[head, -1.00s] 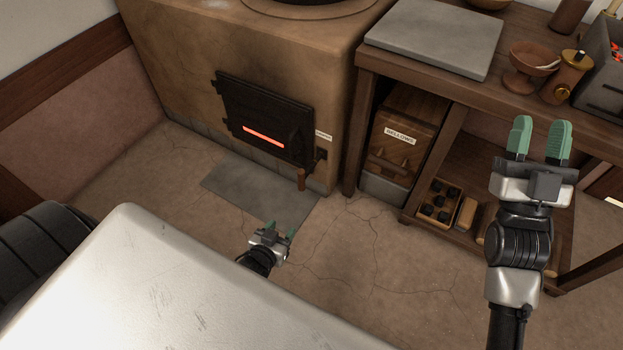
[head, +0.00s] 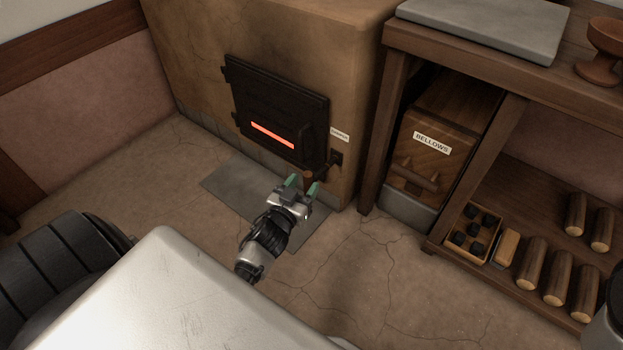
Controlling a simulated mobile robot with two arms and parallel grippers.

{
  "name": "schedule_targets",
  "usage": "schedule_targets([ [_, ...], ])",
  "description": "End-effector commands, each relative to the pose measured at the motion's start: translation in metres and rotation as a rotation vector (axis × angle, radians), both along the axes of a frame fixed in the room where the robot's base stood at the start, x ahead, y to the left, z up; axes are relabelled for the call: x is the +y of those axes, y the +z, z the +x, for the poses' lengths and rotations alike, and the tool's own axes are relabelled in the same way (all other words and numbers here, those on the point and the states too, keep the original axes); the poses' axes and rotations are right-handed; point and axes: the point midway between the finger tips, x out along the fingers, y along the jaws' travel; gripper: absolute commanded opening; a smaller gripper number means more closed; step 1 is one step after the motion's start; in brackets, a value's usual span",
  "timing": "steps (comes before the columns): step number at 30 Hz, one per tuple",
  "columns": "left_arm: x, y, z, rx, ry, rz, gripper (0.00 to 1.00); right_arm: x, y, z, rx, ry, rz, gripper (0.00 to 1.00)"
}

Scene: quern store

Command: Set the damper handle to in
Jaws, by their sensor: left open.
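The damper handle (head: 308,175) is a small brown wooden grip on a dark metal arm, low on the stove's front at the right of the firebox door. The arm runs to a dark bracket (head: 336,158) under a small white label (head: 340,134). My left gripper (head: 302,184), with green fingertips, is open just in front of and below the handle. The fingertips partly hide the grip, and I cannot tell whether they touch it. My right gripper is out of view.
The stove's black door (head: 275,100) is shut, with a glowing slot. A grey floor plate (head: 228,185) lies before it. At the right, a wooden bench (head: 440,48) holds a grey slab (head: 490,25), with a bellows box (head: 435,140) and several logs below.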

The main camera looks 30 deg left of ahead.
Motion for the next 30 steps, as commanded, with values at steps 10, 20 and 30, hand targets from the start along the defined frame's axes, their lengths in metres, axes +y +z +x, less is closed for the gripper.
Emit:
schedule_targets([
  [10, 0.005, -0.002, 0.043, 0.001, 0.0, 0.001, 0.51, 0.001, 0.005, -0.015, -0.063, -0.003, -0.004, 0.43],
  [20, 0.005, 0.0, 0.046, 0.002, 0.0, 0.0, 0.49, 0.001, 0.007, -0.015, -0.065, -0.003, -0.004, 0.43],
  [30, 0.006, -0.001, 0.045, 0.003, 0.001, 0.001, 0.0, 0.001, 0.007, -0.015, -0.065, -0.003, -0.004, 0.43],
])
